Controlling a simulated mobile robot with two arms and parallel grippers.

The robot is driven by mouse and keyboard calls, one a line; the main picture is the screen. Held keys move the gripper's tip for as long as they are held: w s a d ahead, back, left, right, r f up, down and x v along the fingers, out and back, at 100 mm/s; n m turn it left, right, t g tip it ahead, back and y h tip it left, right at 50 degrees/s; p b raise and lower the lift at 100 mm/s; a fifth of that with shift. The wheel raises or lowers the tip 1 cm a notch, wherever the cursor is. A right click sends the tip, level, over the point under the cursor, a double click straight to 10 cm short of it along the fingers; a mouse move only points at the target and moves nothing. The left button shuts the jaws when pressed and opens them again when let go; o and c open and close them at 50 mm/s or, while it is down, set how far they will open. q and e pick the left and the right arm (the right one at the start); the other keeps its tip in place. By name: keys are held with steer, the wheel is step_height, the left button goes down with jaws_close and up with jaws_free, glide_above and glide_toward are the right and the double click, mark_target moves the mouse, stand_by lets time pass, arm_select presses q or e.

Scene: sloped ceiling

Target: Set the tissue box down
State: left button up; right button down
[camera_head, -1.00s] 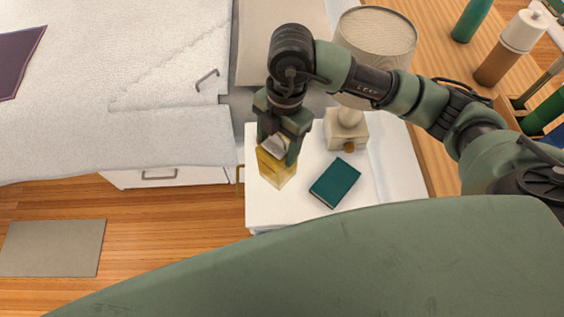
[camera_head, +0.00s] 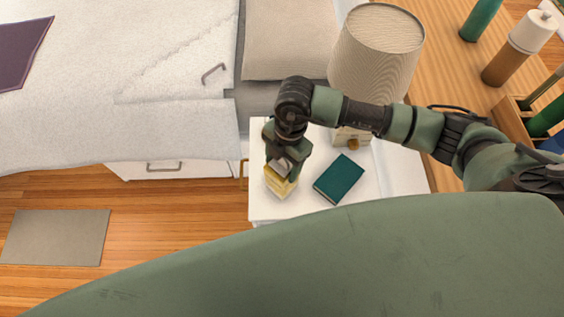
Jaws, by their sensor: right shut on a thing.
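The tissue box (camera_head: 279,187) is yellow with a pale lower part and a whitish top. It is at the left front of the white nightstand top (camera_head: 308,208). My right gripper (camera_head: 284,170) is above it and shut on it. The fingers and wrist hide part of the box. I cannot tell whether its bottom touches the nightstand. My left gripper is not in view.
A teal book (camera_head: 339,179) lies just right of the box. A lamp (camera_head: 376,45) stands behind it, partly covered by my right arm. The bed (camera_head: 120,80) is at the left. A wooden desk (camera_head: 455,75) with bottles is at the right.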

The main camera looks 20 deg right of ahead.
steer(key=shift+c, duration=1.6)
jaws_free()
steer(key=shift+r, duration=0.15)
step_height(320, 180, up, 12)
steer(key=d, duration=0.1)
steer(key=shift+w+d, duration=0.3)
steer(key=shift+w, duration=0.05)
steer(key=shift+f, duration=0.2)
